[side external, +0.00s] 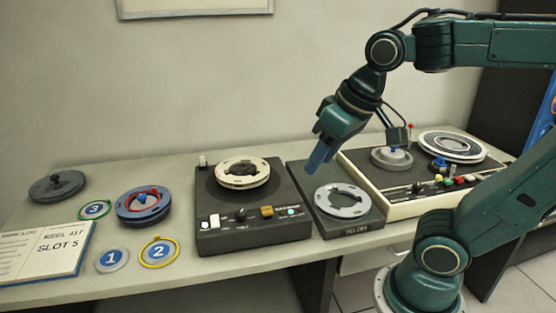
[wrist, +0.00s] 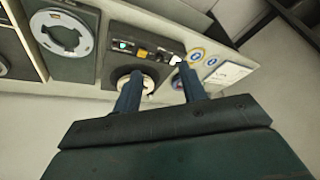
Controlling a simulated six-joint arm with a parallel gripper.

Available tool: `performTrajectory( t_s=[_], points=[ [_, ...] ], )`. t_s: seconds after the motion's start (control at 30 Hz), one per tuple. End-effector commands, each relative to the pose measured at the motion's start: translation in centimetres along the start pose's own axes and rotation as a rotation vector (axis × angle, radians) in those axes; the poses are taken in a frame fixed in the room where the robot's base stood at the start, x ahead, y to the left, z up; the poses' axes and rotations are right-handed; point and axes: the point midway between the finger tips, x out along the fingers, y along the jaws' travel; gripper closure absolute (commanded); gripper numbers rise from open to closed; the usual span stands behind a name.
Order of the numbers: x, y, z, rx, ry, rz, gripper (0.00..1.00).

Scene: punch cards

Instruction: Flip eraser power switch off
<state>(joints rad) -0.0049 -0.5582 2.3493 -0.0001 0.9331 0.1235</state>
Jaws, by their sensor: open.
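A dark box (side external: 250,232), which looks like the eraser, stands mid-table with a cream reel (side external: 243,172) on top. Its front panel has a white switch (side external: 214,221), a dark knob (side external: 240,215), an orange button (side external: 267,211) and a lit green lamp (side external: 291,211). The switch's on/off position is too small to tell. My gripper (side external: 320,156) is open and empty, above and right of the box, apart from it. In the wrist view, my fingers (wrist: 160,88) frame part of the box; the white switch (wrist: 175,60) shows beyond them, near the right finger.
A grey reel (side external: 342,201) lies on a dark pad right of the box. A cream console (side external: 400,202) with coloured buttons stands farther right. Numbered discs (side external: 112,259), a blue reel (side external: 143,205) and an open book (side external: 45,252) lie left. A small white post (side external: 203,160) rises at the box's back left.

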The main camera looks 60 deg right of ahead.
Motion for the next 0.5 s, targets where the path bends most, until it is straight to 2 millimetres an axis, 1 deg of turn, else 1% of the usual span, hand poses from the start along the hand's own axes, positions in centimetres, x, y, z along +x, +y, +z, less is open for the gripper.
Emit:
performTrajectory(
  t_s=[0.03,0.27,0.5],
  points=[
    [0.3,-0.2,-1.1,0.022,-0.018,0.002,0.58],
    [1.6,-0.8,-5.5,0.132,-0.086,0.015,0.58],
    [4.1,-1.6,-9.8,0.245,-0.154,0.036,0.58]
  ],
)
